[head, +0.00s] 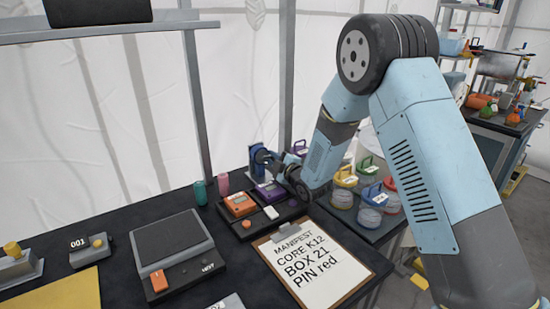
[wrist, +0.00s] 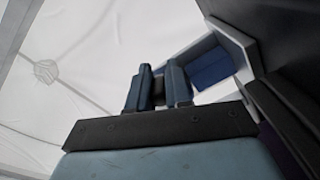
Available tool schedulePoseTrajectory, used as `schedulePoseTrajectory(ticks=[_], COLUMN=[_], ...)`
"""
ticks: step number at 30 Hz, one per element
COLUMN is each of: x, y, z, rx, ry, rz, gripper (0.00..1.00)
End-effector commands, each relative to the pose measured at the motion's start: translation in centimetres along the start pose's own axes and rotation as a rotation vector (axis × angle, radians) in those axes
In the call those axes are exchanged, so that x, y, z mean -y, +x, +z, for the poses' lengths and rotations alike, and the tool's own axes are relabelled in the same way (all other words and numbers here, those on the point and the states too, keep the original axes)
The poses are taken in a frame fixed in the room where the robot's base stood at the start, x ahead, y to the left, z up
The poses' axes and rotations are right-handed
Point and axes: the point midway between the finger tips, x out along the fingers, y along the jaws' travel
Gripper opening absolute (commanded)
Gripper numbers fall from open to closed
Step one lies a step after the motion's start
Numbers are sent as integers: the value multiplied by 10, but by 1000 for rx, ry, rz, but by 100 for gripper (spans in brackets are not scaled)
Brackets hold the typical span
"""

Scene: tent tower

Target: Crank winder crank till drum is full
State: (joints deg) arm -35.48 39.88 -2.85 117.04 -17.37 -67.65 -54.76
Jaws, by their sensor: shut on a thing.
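The blue winder (head: 256,156) stands at the back of the dark bench, against the tent wall, in the head view. My gripper (head: 268,158) reaches it from the right. In the wrist view my gripper (wrist: 160,84) has its two blue fingers close together on a small dark piece (wrist: 158,93), which seems to be the winder crank. A blue panel in a pale frame (wrist: 212,68), likely part of the winder, shows just beyond the fingers to the right. My wrist hides much of the winder in the head view. I cannot tell how full the drum is.
An orange device (head: 240,204) and a purple device (head: 270,190) sit just in front of the winder. A manifest clipboard (head: 345,288) lies nearer. Jars with coloured handles (head: 371,210) stand to the right, close to my arm. A grey scale (head: 175,245) is at left.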

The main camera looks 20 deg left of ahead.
Motion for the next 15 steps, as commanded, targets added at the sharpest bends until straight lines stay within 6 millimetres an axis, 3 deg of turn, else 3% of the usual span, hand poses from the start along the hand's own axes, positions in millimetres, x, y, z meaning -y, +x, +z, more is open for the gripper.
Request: schedulePoseTrajectory(ticks=[15], x=[5], y=[2], z=[-3], rx=[-7], ry=[142], rz=[0], gripper=[0])
